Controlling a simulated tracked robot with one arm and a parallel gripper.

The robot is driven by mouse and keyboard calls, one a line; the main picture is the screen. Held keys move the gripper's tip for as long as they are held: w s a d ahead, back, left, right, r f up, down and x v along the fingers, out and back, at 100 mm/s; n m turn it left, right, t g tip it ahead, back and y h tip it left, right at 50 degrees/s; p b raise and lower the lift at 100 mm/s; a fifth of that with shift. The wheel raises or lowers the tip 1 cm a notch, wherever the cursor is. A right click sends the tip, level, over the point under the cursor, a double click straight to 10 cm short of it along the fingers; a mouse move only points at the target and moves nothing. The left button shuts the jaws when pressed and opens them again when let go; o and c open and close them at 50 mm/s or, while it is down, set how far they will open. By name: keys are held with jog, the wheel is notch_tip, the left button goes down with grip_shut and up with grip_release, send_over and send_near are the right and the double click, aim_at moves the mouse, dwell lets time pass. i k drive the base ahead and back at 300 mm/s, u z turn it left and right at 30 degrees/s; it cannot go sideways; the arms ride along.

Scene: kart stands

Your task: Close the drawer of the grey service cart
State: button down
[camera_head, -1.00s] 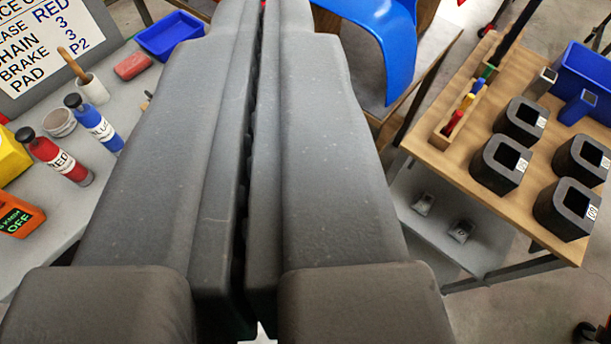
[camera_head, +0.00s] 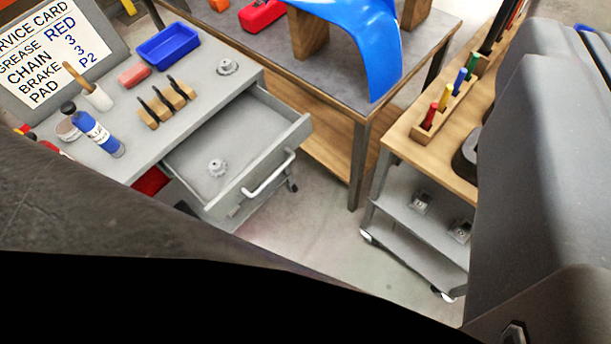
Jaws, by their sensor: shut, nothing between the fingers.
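The grey service cart (camera_head: 188,92) stands at left. Its drawer (camera_head: 245,140) is pulled well out toward the lower right. The drawer has a pale bar handle (camera_head: 270,176) on its front, and a small grey round part (camera_head: 217,167) lies inside. My gripper (camera_head: 550,130) fills the right edge close to the camera. It is shut and empty, and its fingertips cannot be made out. It appears to the right of the drawer and apart from it. A dark close-up shape across the lower left hides the cart's lower front.
On the cart are a blue tray (camera_head: 168,47), a blue bottle (camera_head: 95,130), a wooden tool block (camera_head: 166,103) and a service card (camera_head: 45,50). A workbench (camera_head: 335,85) with a blue panel (camera_head: 370,45) stands behind. A wooden-topped cart (camera_head: 420,148) is at right. Bare floor (camera_head: 315,230) lies between.

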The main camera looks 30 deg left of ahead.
aim_at(255, 131)
jog(key=u, duration=0.05)
jog(key=k, duration=1)
jog(key=u, duration=0.55)
jog(key=i, duration=0.95)
jog(key=z, duration=0.05)
